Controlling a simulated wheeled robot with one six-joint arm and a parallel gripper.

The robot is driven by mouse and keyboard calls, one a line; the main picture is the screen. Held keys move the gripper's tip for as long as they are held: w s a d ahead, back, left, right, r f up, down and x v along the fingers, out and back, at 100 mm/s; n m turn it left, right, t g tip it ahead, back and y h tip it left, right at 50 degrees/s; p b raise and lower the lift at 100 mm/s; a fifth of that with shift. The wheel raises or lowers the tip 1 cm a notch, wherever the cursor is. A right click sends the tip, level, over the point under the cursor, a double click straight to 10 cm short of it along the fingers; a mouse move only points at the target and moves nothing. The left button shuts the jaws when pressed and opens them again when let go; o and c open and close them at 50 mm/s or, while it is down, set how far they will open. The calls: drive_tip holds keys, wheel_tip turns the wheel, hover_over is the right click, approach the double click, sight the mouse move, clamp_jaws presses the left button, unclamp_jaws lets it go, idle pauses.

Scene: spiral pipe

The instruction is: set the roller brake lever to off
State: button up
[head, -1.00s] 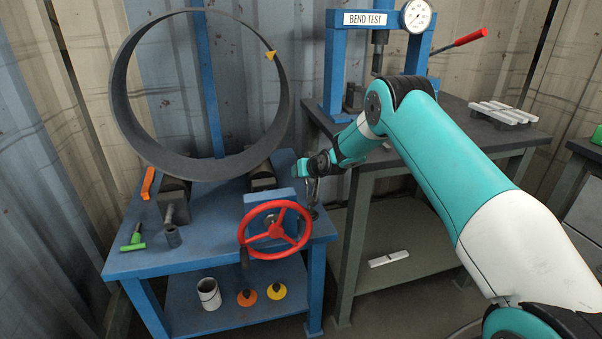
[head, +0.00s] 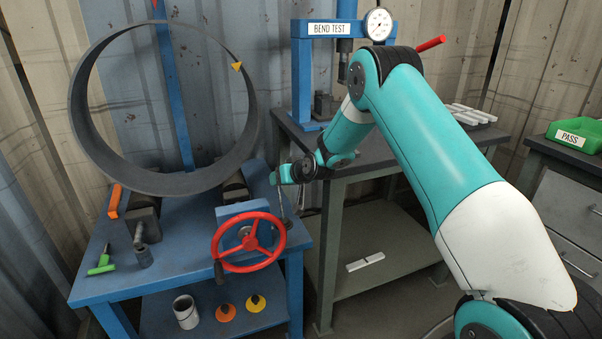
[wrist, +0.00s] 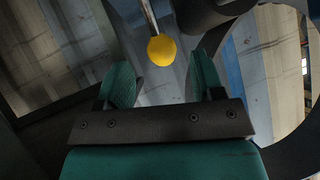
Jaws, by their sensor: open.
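A lever with a yellow ball knob (wrist: 161,50) on a thin metal rod shows in the wrist view. The knob appears between and just beyond my fingertips; I cannot tell whether either finger touches it. My gripper (wrist: 162,82) is open and empty. In the head view my gripper (head: 280,176) is above the right edge of the blue bench, behind the red handwheel. A thin metal lever rod (head: 283,205) shows just below it; its knob is hidden there. No off marking is readable.
The red handwheel (head: 248,242) stands close in front of my gripper. A large dark pipe ring (head: 88,135) rests on rollers on the blue bench (head: 180,225). The bend test press (head: 302,75) stands on the grey table to the right. A green PASS bin (head: 577,135) is at far right.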

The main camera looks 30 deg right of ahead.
drive_tip(key=v, duration=1)
drive_tip(key=shift+s, duration=0.3)
drive_tip(key=shift+r, duration=0.1)
drive_tip(key=s+a+r+n+g+y, duration=0.25)
drive_tip(key=s+a+r, duration=0.25)
drive_tip(key=s+a, duration=0.3)
drive_tip(key=s+a+r+n+g+y, duration=0.1)
drive_tip(key=s+a+r+n+g, duration=0.15)
drive_tip(key=s+a+r, duration=0.5)
drive_tip(key=s+a+n+g+h, duration=0.1)
drive_tip(key=s+a+n+g, duration=0.15)
drive_tip(key=s, duration=0.95)
drive_tip(key=s+a+n+g, duration=0.1)
drive_tip(key=s+a+g, duration=0.25)
drive_tip(key=s, duration=0.75)
wheel_tip(320, 180, up, 13)
drive_tip(key=p, duration=1.2)
drive_tip(key=shift+w+a+r+p, duration=0.15)
drive_tip(key=shift+w+a+p, duration=0.2)
drive_tip(key=shift+a, duration=0.1)
